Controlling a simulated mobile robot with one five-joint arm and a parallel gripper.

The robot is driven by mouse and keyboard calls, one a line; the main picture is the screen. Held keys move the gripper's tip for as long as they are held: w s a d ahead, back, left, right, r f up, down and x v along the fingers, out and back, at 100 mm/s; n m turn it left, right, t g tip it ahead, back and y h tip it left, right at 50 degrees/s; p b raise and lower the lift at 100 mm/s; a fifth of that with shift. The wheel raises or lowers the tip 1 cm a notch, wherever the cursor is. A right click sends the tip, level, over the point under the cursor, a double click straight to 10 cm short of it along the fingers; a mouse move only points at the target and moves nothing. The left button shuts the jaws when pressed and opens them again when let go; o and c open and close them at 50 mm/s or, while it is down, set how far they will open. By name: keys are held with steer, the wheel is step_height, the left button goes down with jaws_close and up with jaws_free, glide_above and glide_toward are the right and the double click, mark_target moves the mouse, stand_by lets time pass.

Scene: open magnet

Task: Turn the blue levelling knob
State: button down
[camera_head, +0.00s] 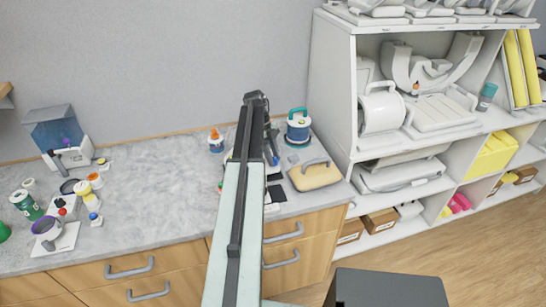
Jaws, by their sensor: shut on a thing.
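My arm reaches from the bottom of the view over the counter, and its dark end hangs down near the back right of the worktop. My gripper (272,157) is small and partly hidden behind the arm. It is shut at a small blue part, which I take for the blue levelling knob (276,161). The device that carries the knob is mostly hidden by the arm, so the knob's turn angle cannot be made out.
An orange-capped jar (216,141) stands left. Bottles and a blue-tank machine (57,130) fill the far left. The counter middle (155,185) is clear. White shelves (341,100) rise at right.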

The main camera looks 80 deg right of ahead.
stand_by(0.4)
steer(key=c, duration=1.1)
jaws_free()
steer(key=shift+w, duration=0.1)
steer(key=shift+c, duration=0.2)
steer(key=p+v, duration=0.7)
steer(key=shift+r, duration=0.35)
steer(key=shift+d, duration=0.15)
